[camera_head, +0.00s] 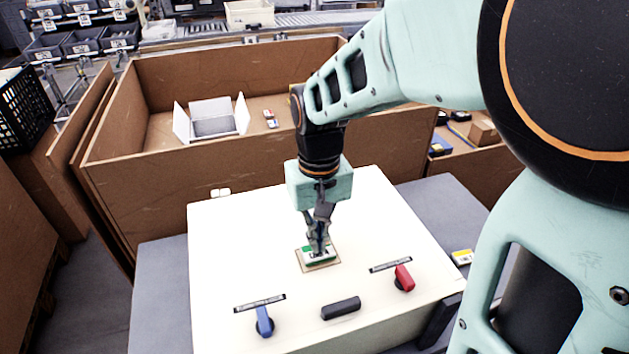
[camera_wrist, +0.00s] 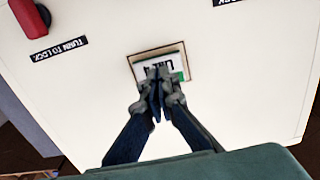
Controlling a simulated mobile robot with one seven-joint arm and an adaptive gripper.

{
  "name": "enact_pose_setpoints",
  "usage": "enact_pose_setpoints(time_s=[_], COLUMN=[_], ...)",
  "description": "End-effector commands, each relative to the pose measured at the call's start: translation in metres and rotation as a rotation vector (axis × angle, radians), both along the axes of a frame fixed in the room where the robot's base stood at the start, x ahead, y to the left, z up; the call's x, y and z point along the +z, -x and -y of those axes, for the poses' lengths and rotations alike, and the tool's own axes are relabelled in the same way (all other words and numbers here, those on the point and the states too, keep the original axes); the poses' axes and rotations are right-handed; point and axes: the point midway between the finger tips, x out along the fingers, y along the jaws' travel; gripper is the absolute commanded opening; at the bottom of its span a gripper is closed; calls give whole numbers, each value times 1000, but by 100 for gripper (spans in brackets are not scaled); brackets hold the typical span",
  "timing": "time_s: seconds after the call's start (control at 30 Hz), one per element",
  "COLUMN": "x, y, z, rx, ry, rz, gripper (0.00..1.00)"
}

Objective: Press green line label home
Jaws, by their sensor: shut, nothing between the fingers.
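The green line label (camera_head: 310,259) is a small white and green plate on the white panel top. It sits within a tan-bordered recess (camera_head: 333,264). In the wrist view the label (camera_wrist: 147,70) shows dark lettering, partly hidden by my fingers, and the tan border (camera_wrist: 137,57) shows around it. My gripper (camera_head: 317,252) is shut and empty, pointing down with its fingertips over the label. In the wrist view my gripper (camera_wrist: 158,76) overlaps the label's lower middle. I cannot tell whether the tips touch it or whether the label is flush.
On the white panel (camera_head: 230,240) are a blue knob (camera_head: 264,322), a red knob (camera_head: 404,278) and a black handle (camera_head: 341,308) nearer the front. A yellow and white label (camera_head: 462,257) lies right of the panel. A cardboard-walled bin (camera_head: 190,80) with an open white box (camera_head: 212,118) stands behind.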

Motion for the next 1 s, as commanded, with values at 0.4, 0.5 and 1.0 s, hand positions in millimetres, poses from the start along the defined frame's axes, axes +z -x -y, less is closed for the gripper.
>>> enact_pose_setpoints(time_s=[0.4,0.5,1.0], x=[0,-1,-9], y=[0,0,0], z=[0,0,0], rx=[0,0,0], ry=[0,0,0], rz=[0,0,0], gripper=[0,0,0])
